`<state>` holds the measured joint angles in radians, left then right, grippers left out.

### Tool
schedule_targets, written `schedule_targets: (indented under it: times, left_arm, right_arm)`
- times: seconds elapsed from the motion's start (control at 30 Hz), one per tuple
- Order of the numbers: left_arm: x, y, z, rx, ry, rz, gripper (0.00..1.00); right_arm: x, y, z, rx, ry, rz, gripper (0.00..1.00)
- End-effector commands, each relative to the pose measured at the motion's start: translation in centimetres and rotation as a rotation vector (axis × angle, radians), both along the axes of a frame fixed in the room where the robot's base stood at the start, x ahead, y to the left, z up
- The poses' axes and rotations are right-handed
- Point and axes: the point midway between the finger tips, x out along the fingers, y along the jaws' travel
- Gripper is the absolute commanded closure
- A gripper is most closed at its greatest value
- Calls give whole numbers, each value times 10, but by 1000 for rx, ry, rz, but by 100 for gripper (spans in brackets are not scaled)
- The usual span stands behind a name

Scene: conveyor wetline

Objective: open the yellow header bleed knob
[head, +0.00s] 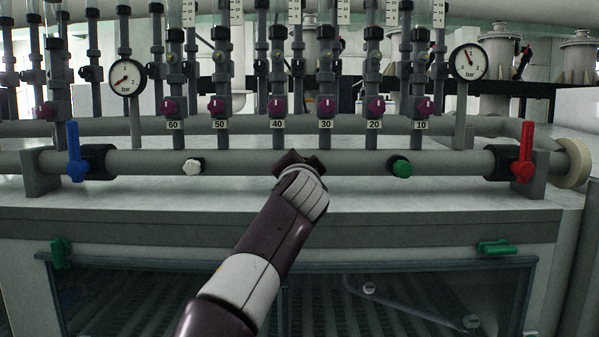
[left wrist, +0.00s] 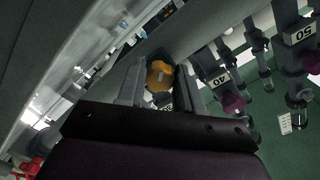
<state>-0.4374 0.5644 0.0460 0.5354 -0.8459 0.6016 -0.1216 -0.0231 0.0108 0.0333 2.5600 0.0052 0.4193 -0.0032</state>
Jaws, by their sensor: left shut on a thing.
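The yellow knob (left wrist: 159,75) shows in the left wrist view as an orange-yellow faceted knob between the two fingers of my left gripper (left wrist: 161,86). The fingers are shut on its sides. In the head view my left gripper (head: 298,160) is at the lower grey header pipe (head: 245,162), below the 40 and 30 tags. The gripper and arm hide the knob there. How far the knob is turned cannot be told. My right gripper is in neither view.
A white knob (head: 193,167) and a green knob (head: 401,167) sit on the same pipe, either side of my gripper. A blue lever (head: 75,152) and a red lever (head: 524,152) stand at its ends. Purple valves (head: 276,105) line the tubes above.

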Motion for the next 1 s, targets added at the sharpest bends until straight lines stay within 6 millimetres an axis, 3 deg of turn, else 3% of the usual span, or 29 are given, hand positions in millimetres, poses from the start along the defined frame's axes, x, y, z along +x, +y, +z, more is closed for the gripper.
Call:
schedule_targets:
  times: [0.27,0.3,0.37,0.63,0.73,0.87,1.0]
  left_arm:
    - [-2,1,5,-2,-10,-1,95]
    - [-1,1,5,-2,-10,-1,55]
    - [-1,1,5,-1,-9,-1,39]
    - [-1,0,2,0,-4,0,39]
    - [-9,0,-1,-1,-5,-1,39]
    - [-33,0,-7,-1,-6,-3,39]
    - [-72,-1,-7,-1,-7,-4,39]
  right_arm:
    - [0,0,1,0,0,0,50]
    - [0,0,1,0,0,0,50]
    - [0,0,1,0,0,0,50]
    - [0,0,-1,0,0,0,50]
    - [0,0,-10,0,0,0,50]
    - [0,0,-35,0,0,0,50]
    - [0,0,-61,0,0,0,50]
